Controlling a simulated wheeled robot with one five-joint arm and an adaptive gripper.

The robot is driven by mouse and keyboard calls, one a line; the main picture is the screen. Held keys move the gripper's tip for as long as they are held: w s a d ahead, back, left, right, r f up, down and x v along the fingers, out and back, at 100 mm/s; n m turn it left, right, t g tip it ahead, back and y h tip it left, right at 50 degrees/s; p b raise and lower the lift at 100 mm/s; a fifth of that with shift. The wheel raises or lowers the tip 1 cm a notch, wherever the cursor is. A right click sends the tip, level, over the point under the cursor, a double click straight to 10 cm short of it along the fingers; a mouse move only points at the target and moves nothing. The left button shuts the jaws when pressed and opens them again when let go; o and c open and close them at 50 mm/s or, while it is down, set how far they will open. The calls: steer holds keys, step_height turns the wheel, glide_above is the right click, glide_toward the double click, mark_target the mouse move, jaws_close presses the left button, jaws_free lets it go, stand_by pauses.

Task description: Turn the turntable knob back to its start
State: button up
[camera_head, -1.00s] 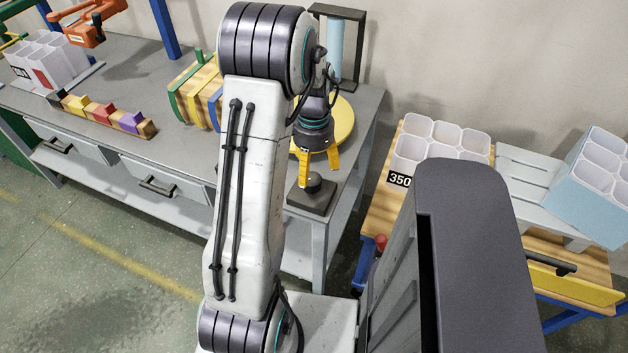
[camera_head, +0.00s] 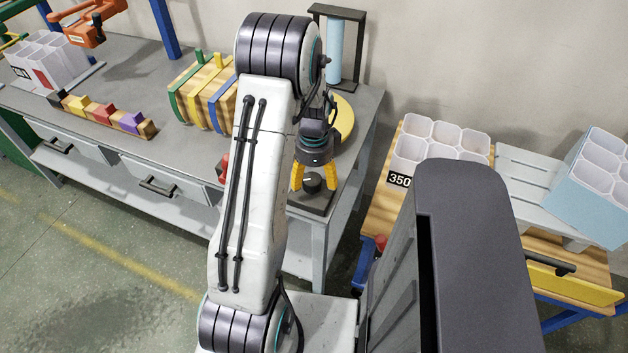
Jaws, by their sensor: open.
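The dark round knob (camera_head: 312,182) sits on a dark square base (camera_head: 312,203) at the front right corner of the grey bench. The yellow round turntable disc (camera_head: 344,117) lies behind it, partly hidden by my arm. My gripper (camera_head: 314,181) points down over the knob. Its two yellow fingers are open, one to the left and one to the right of the knob. I cannot tell whether either finger touches it.
A dark frame with a light blue cylinder (camera_head: 335,52) stands behind the disc. Wooden panels with coloured strips (camera_head: 203,95) and a row of coloured blocks (camera_head: 102,113) lie to the left. A wooden cart with white bins (camera_head: 440,140) stands to the right.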

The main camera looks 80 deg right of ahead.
steer(key=shift+f, duration=1)
steer(key=shift+c, duration=0.4)
steer(key=c, duration=1.1)
